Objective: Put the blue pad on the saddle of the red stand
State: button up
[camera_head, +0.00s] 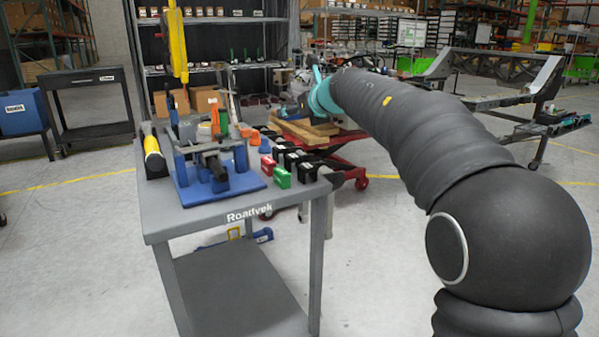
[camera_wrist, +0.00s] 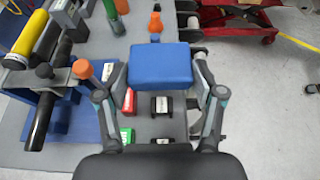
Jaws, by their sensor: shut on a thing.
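The blue pad (camera_wrist: 160,66) is a rounded block held between the two fingers of my gripper (camera_wrist: 160,76) in the wrist view. A small red stand (camera_wrist: 129,101) with a white label shows below and left of the pad in that view, partly behind the left finger. The red stand (camera_head: 268,165) also shows on the grey table in the head view, near its right side. Its saddle is too small to make out. The pad looks to be above the table, apart from the red stand. In the head view my arm hides the gripper's fingers and the pad is not clear.
A green stand (camera_head: 281,177) and several black stands (camera_head: 307,172) are beside the red one. A blue fixture (camera_head: 213,184) with upright posts fills the table's left part. Orange-topped pieces (camera_wrist: 155,22) stand behind the pad. A red lift cart (camera_head: 350,150) is beyond the table.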

jog(key=shift+s+d+f+b, duration=0.6)
jog(key=shift+s+f+b, duration=0.3)
jog(key=shift+s+f, duration=0.5)
jog(key=shift+s+d+f+b, duration=0.6)
jog(key=shift+s+f+b, duration=0.4)
jog(key=shift+f, duration=0.65)
jog(key=shift+s+d+f+b, duration=0.6)
jog(key=shift+s+f+b, duration=0.15)
jog(key=shift+s+f, duration=0.7)
jog(key=shift+f, duration=0.15)
jog(key=shift+f, duration=0.35)
jog(key=shift+f+b, duration=0.1)
jog(key=shift+b, duration=0.2)
jog(key=o, duration=1.2)
jog(key=shift+c, duration=0.2)
